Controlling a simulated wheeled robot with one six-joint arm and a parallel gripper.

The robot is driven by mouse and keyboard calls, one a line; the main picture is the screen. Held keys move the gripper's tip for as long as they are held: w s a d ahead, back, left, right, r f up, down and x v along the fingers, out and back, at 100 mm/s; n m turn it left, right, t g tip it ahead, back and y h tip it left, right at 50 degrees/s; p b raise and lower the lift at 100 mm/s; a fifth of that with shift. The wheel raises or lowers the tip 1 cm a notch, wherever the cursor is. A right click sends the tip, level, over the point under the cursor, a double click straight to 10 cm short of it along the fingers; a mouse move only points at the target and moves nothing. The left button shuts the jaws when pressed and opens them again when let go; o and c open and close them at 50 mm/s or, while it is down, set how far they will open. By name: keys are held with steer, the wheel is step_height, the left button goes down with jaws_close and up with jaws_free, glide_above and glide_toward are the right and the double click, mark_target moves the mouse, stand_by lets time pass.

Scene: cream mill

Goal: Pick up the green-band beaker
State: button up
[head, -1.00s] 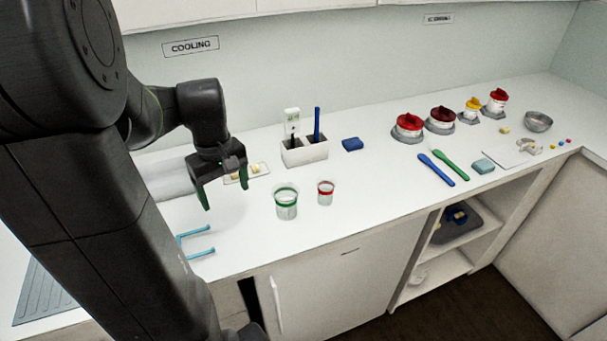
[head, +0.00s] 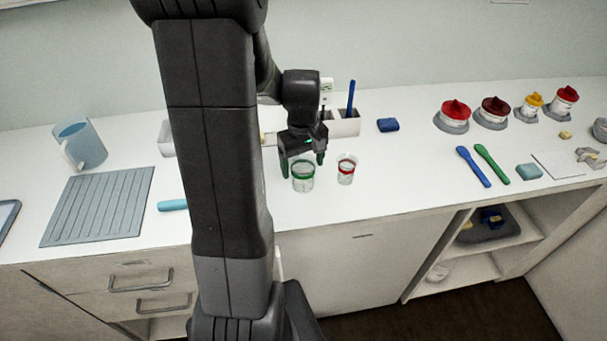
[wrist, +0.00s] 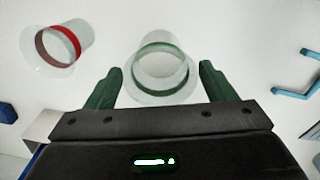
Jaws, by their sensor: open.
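The green-band beaker (head: 303,178) is a clear cup with a green ring near its rim, standing upright on the white counter. My gripper (head: 302,168) is open and empty, just above and behind the beaker in the head view. In the wrist view the green-band beaker (wrist: 161,72) lies ahead, between the lines of my two green fingers (wrist: 158,85), with space on both sides. I cannot tell whether the fingertips reach down past its rim. The red-band beaker (head: 346,171) stands upright just to the right, and shows at upper left in the wrist view (wrist: 62,46).
A white holder (head: 346,126) with a blue stick stands behind the beakers. A blue block (head: 388,125), blue spatula (head: 473,166) and green spatula (head: 492,164) lie to the right. A blue mug (head: 82,146) and ribbed mat (head: 100,207) are left. Counter in front of the beakers is clear.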

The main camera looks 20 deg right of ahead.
mark_target(303, 177)
steer(key=shift+f, duration=2.8)
steer(key=shift+c, duration=0.3)
steer(key=c, duration=0.8)
steer(key=shift+r, duration=0.15)
